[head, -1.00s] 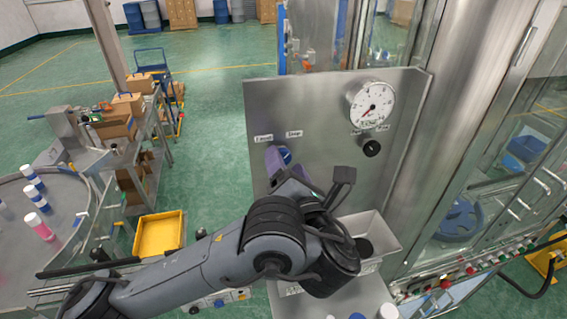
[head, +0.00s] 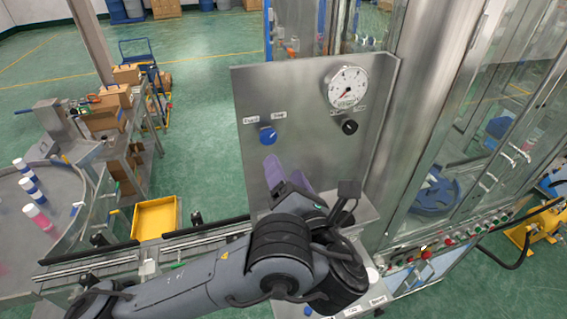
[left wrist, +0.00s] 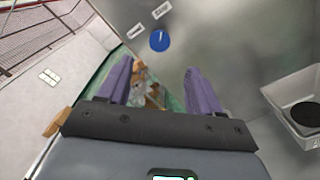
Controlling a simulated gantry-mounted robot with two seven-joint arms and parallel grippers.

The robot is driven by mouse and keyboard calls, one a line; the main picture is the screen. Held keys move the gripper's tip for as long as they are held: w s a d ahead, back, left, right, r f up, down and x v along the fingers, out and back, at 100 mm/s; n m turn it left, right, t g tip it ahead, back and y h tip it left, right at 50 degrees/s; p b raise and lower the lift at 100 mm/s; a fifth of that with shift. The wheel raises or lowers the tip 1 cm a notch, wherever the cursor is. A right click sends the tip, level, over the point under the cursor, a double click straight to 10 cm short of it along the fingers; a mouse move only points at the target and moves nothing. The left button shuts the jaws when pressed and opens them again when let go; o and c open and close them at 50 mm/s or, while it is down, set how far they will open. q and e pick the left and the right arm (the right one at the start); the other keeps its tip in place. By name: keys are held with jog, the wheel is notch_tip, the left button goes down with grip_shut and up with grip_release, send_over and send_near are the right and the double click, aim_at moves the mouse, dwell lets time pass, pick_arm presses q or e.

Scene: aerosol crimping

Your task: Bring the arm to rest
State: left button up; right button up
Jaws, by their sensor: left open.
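My left arm (head: 215,285) comes in from the lower left of the head view. Its gripper (head: 284,172) has two purple fingers, spread apart with nothing between them. It is below and in front of the blue knob (head: 268,135) on the upright steel panel (head: 305,100), apart from it. In the left wrist view the open fingers (left wrist: 158,68) show from behind, with the blue knob (left wrist: 159,40) beyond and above the gap. My right gripper is in neither view.
A dial gauge (head: 347,88) and a black knob (head: 349,127) are on the panel's right. A grey bin (left wrist: 292,115) is right in the left wrist view. A yellow tray (head: 156,218) and a conveyor (head: 90,268) lie left. A glass-doored cabinet (head: 455,150) stands right.

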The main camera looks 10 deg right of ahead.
pick_arm(q)
jog(key=s+a+f+n+g+h+p, duration=0.1)
jog(key=s+a+f+n+g, duration=0.2)
jog(key=f+n, duration=0.4)
jog(key=s+a+f+n+g+h+p, duration=0.1)
jog(key=s+a+f+n+g+h, duration=0.2)
jog(key=f+n, duration=0.4)
jog(key=s+a+f+n+g+p, duration=0.1)
jog(key=s+a+f+n+g, duration=0.2)
jog(key=f+n, duration=0.35)
jog(key=s+a+f+n+g, duration=0.2)
jog(key=s+a+f+n, duration=0.4)
jog(key=s+a+n, duration=0.3)
jog(key=s+a+f+n+g+p, duration=0.1)
jog(key=s+a+f+n+g, duration=0.2)
jog(key=s+a+f+n, duration=0.4)
jog(key=s+a+n, duration=0.2)
jog(key=n, duration=0.2)
jog(key=shift+a+n+y+p, duration=0.15)
jog(key=shift+n+y+p, duration=0.15)
jog(key=shift+n, duration=0.05)
